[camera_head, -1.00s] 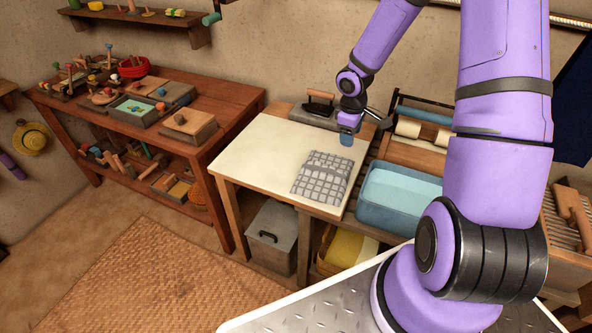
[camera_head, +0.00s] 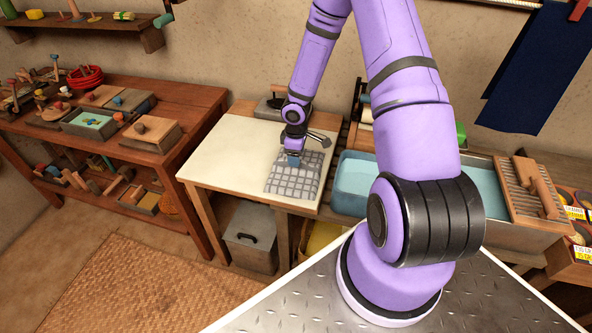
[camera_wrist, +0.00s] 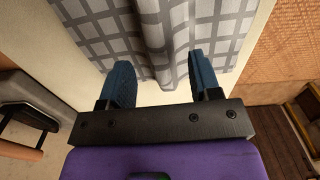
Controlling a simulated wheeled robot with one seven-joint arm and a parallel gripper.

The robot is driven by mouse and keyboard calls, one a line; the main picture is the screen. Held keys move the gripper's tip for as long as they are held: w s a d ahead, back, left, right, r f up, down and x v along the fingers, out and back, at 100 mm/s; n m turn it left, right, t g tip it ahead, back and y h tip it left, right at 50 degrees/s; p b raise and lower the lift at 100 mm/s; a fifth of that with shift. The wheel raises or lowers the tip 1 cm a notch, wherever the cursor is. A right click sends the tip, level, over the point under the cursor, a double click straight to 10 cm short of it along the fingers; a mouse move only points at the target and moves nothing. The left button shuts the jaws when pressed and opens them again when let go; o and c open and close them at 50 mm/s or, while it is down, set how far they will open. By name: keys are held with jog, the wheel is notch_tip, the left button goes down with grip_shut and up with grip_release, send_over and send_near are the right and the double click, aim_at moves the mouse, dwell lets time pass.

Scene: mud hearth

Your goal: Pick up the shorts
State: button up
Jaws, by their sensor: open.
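In the wrist view the shorts (camera_wrist: 205,40) fill the top, with a raised fold running between the fingers. My gripper (camera_wrist: 160,85) is open, one blue finger on each side of this fold. I cannot tell whether the fingers touch the cloth.
The cream table top (camera_head: 225,155) is bare left of the shorts. An iron (camera_head: 275,102) stands at its back edge. A blue basin (camera_head: 358,178) is close on the right. A wooden shelf table (camera_head: 180,120) with toys stands at left.

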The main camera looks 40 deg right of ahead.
aim_at(302, 181)
notch_tip(302, 181, down, 4)
jog(key=shift+d+f, duration=0.1)
jog(key=shift+f, duration=0.05)
jog(key=c, duration=0.9)
